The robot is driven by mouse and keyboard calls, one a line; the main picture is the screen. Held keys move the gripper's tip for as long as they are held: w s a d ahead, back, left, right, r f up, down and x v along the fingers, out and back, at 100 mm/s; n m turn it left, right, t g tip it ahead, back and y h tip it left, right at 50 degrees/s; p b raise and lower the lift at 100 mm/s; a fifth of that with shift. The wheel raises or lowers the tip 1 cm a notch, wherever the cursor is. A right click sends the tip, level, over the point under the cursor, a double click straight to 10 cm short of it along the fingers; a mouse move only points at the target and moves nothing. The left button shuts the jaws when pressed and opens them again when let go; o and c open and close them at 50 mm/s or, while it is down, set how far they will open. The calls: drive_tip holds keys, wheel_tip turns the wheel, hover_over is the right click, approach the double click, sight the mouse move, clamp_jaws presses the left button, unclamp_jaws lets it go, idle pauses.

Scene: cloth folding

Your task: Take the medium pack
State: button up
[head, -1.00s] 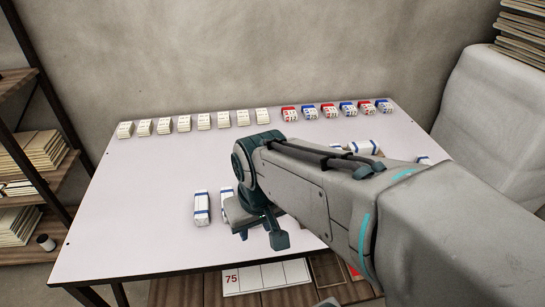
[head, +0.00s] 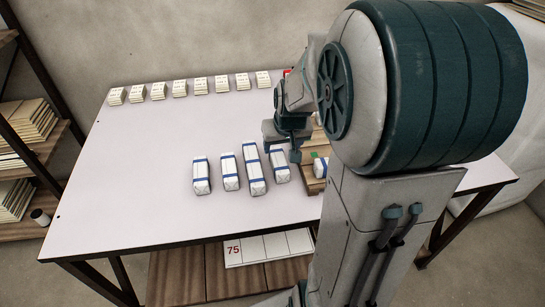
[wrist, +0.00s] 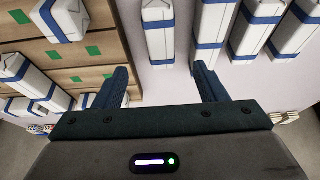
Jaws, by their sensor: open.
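Several white packs with blue bands lie on the table in a loose row. In the head view they are a far-left pack (head: 201,174), a second pack (head: 229,172), a longer third pack (head: 254,170) and a fourth pack (head: 280,167). I cannot tell for sure which is the medium one. My gripper (head: 282,149) is open and empty, above the far end of the fourth pack. In the wrist view my gripper (wrist: 161,78) has its fingers spread, with a banded pack (wrist: 158,32) lying ahead of the gap between them.
A wooden tray (wrist: 115,55) with green marks holds more white packs (wrist: 62,20), beside the loose row. Small card packs (head: 180,88) line the table's back edge. A shelf (head: 30,190) stands at left. A numbered sheet (head: 270,248) lies below the front edge. The table's left is clear.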

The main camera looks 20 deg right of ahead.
sight(278, 157)
drive_tip(key=b+x, duration=0.1)
drive_tip(key=x, duration=0.9)
drive_tip(key=shift+w+f+b, duration=0.15)
drive_tip(key=shift+w+b, duration=0.1)
drive_tip(key=shift+b, duration=0.05)
drive_tip(key=shift+f+b, duration=0.2)
drive_tip(key=shift+b, duration=0.1)
idle(0.3)
drive_tip(key=c, duration=1.1)
